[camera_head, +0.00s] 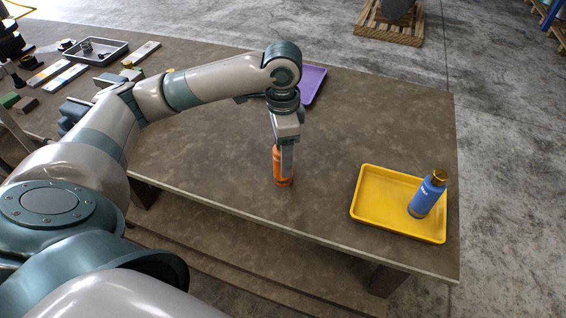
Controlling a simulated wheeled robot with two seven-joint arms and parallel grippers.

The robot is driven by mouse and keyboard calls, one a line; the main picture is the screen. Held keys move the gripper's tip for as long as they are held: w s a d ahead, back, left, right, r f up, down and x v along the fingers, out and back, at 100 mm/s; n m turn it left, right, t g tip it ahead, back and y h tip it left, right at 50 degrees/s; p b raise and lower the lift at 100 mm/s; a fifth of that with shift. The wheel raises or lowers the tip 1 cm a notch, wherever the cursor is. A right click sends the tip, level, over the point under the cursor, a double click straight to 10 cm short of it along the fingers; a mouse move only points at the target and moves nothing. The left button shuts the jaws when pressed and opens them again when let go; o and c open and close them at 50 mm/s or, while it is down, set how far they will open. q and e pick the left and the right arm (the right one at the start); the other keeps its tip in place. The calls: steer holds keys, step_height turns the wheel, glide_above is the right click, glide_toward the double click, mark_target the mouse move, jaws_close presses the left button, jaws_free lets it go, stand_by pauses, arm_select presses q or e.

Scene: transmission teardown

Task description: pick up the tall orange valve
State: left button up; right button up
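The tall orange valve (279,168) stands upright on the brown table, near its front edge and at the middle of the view. My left gripper (287,160) points down over it from above. One finger shows in front of the right side of the valve and hides part of it. The other finger is hidden, so I cannot tell whether the fingers are closed on the valve or apart from it. My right gripper is not in view.
A yellow tray (373,208) with a blue bottle (424,198) stands at the right. A purple tray (313,82) lies behind my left arm. A grey tray (118,46) and several small parts lie at the far left. The table (390,120) is clear right of the valve.

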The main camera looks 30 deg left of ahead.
arm_select(q)
steer(key=f, duration=0.1)
steer(key=f+p, duration=0.2)
steer(key=f, duration=0.1)
steer(key=shift+w+a+f, duration=0.1)
steer(key=shift+w+a, duration=0.1)
steer(key=shift+w, duration=0.15)
steer(key=shift+f, duration=0.5)
steer(key=c, duration=1.4)
jaws_close()
